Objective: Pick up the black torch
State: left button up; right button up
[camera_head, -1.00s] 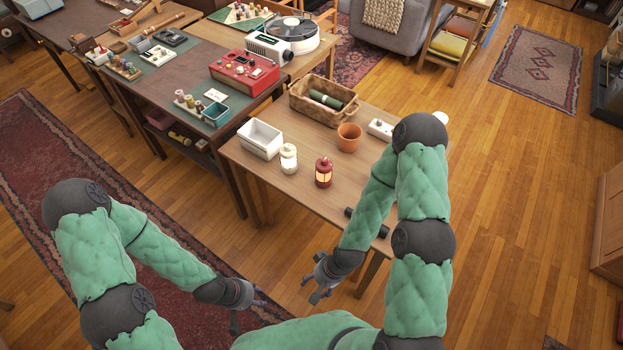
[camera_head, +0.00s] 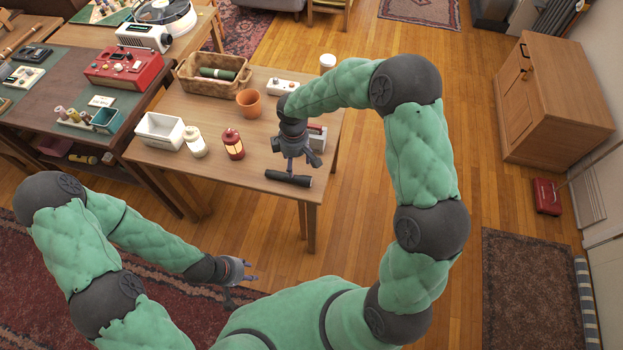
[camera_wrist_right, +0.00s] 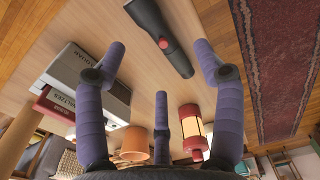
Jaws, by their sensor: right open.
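The black torch (camera_head: 288,178) lies on the wooden table near its front edge. It shows in the right wrist view (camera_wrist_right: 160,35) as a dark cylinder with a red button, lying past the fingertips. My right gripper (camera_head: 297,162) hangs over the table just behind the torch in the head view. Its three purple fingers are spread open and empty in the right wrist view (camera_wrist_right: 159,65), with the torch not between them. My left gripper (camera_head: 244,280) is away from the table at the lower left, its fingers apart and nothing in them.
A red lantern (camera_head: 233,145) and a white jar (camera_head: 194,141) stand left of my right gripper. A stack of books (camera_wrist_right: 85,85) lies close to its fingers.

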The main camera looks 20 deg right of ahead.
jog(key=f+b, duration=0.1)
jog(key=f, duration=0.1)
jog(key=d+f+b, duration=0.1)
jog(key=f, duration=0.1)
jog(key=shift+w+f, duration=0.15)
jog(key=shift+f, duration=0.15)
jog(key=shift+f+b, duration=1.2)
jog(key=shift+f, duration=1.45)
jog(key=shift+r, duration=0.1)
grip_shut()
jog(key=shift+r, duration=0.1)
